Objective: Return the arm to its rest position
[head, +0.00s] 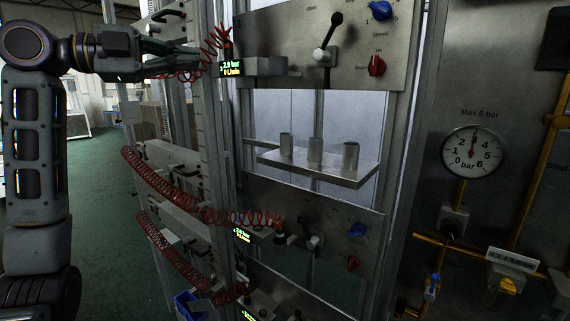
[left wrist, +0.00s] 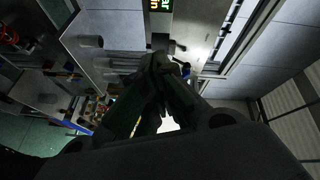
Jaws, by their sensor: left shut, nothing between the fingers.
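My left arm comes in from the left in the head view, raised at the elbow. My left gripper (head: 190,52) is shut and empty, pointing right, in front of the upper part of the dryer frame and a red coiled hose (head: 213,45). In the left wrist view the left gripper (left wrist: 160,65) shows dark, its fingers together, with a small lit display (left wrist: 161,5) beyond them. My right gripper is not in view.
The upper panel (head: 285,45) carries a black-handled lever (head: 327,40), a blue knob (head: 380,10) and a red knob (head: 376,65). Below it, three metal cups stand on a shelf (head: 350,180). A pressure gauge (head: 473,152) is at right. Green floor (head: 105,230) is open at left.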

